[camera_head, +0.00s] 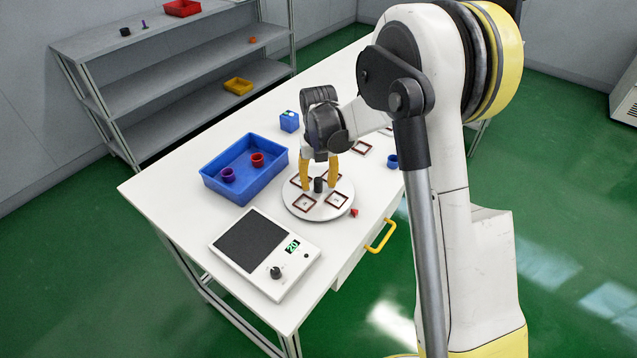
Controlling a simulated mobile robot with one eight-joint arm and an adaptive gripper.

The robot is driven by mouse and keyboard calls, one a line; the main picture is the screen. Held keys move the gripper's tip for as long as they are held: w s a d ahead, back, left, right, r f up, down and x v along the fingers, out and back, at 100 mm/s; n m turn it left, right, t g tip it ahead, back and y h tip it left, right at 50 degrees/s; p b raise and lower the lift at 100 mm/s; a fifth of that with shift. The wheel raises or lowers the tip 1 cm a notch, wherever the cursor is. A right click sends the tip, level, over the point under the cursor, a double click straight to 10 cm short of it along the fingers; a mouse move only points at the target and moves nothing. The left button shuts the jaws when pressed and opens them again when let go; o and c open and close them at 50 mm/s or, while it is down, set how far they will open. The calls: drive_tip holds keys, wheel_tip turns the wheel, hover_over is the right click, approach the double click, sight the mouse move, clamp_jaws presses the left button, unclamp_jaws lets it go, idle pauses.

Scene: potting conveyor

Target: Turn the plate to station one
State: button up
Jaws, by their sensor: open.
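The round grey plate (320,212) lies on the white table, with several brown square frames marking stations on its top. A dark upright knob (318,185) stands at its middle. My gripper (319,187) points down over the plate, with its two yellow fingers apart on either side of the knob. The fingertips are close to the plate's top; whether they touch the knob or plate I cannot tell. The station numbers are too small to read, and my gripper hides part of the plate's far side.
A blue tray (209,183) holding a purple pot (228,175) and a red pot (257,160) stands left of the plate. A device with a dark panel (290,268) is at the front. A small red piece (354,213), a blue pot (392,161) and a blue box (289,121) stand nearby.

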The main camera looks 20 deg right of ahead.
sight(319, 180)
wheel_tip(319, 180, up, 12)
idle(0.4)
drive_tip(key=shift+f, duration=0.1)
drive_tip(key=s+d+r+m+t, duration=0.15)
drive_tip(key=s+r+m, duration=0.25)
drive_tip(key=s+m, duration=0.4)
drive_tip(key=s+r+m+t, duration=0.2)
drive_tip(key=s+r+m, duration=0.35)
drive_tip(key=m, duration=0.45)
drive_tip(key=s+f+m+t, duration=0.3)
drive_tip(key=s+m, duration=0.8)
drive_tip(key=m, duration=0.5)
drive_tip(key=shift+s+d+m+t, duration=0.2)
drive_tip(key=shift+s+m+t, duration=0.15)
drive_tip(key=shift+s+m, duration=0.05)
